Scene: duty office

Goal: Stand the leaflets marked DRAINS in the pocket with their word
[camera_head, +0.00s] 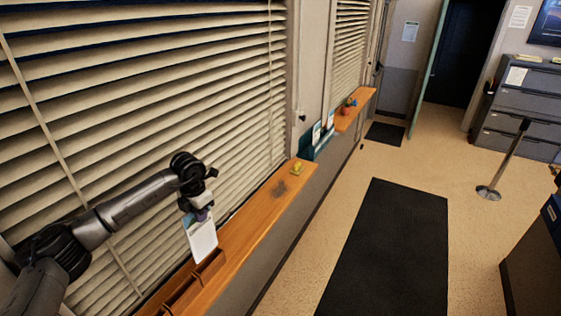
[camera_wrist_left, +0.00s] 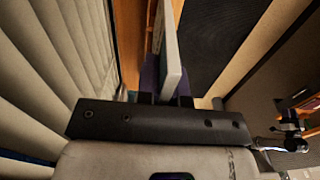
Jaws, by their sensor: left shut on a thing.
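My left gripper (camera_head: 201,213) is shut on the top of a leaflet stack (camera_head: 202,241) with a pale face and a blue-green edge. The stack hangs upright, slightly tilted, over the wooden sill. The left wrist view shows it edge-on (camera_wrist_left: 171,55) between the fingers (camera_wrist_left: 165,96). Its word cannot be read. A wooden holder with dividers (camera_head: 183,292) is on the sill just below, partly cut off by the picture's edge. No word shows on its pockets. A dark arm part, perhaps my right gripper (camera_wrist_left: 291,132), shows small at the right of the left wrist view.
A small yellow object (camera_head: 297,169) and a dark patch (camera_head: 280,188) are farther along the sill. Blinds (camera_head: 150,100) run close along the left. The floor over the black mat (camera_head: 390,250) is clear.

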